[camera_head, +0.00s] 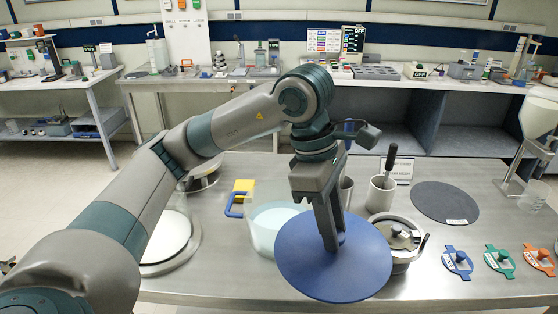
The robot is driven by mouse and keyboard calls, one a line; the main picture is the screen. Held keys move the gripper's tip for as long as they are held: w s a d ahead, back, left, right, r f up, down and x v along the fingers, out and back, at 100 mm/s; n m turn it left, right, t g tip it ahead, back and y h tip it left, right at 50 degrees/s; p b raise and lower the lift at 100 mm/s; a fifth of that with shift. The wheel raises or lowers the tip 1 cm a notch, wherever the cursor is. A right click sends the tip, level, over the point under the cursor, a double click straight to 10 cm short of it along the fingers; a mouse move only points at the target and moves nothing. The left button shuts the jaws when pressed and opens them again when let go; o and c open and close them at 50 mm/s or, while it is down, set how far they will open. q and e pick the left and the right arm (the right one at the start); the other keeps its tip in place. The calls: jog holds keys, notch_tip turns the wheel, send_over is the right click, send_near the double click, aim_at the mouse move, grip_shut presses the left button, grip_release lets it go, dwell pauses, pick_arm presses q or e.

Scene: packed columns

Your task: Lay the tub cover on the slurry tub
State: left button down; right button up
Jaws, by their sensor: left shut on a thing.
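The tub cover, a flat round blue disc (310,275), is held in my left gripper (333,242), whose fingers point down and are shut near its middle. The slurry tub (262,228), a clear container of pale liquid with a blue handle at its left, stands behind and left of the cover. The cover hides the tub's front right part in this view. Whether the cover touches the tub or the table I cannot tell. My right gripper is not in view.
A lidded metal pot (402,262) stands close to the cover's right. Behind are a metal mug (381,194) with a dark-handled tool and a dark round mat (443,201). Blue (458,262), green (499,261) and orange (539,261) tagged pieces lie at right. A round glass dish (170,240) is at left.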

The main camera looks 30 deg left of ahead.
pick_arm(q)
jog(key=shift+s+f+m+g, duration=0.2)
jog(key=shift+f+m+g, duration=0.1)
jog(key=shift+f+m, duration=0.75)
jog(key=f+m, duration=0.1)
jog(key=m, duration=0.1)
jog(key=f+m+g, duration=0.1)
jog(key=f+m, duration=0.2)
jog(key=m, duration=0.1)
jog(key=shift+w+a+f+g+y, duration=0.1)
jog(key=shift+a+f+g+y, duration=0.05)
jog(key=shift+a+g+y, duration=0.2)
notch_tip(320, 180, down, 9)
jog(key=s+a+m+g+y, duration=0.1)
jog(key=a+m+y, duration=0.1)
jog(key=m, duration=0.9)
jog(key=shift+s+a, duration=0.15)
jog(key=shift+a, duration=0.15)
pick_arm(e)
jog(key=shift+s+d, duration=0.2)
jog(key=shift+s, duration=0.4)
pick_arm(q)
jog(key=shift+m+g+y, duration=0.25)
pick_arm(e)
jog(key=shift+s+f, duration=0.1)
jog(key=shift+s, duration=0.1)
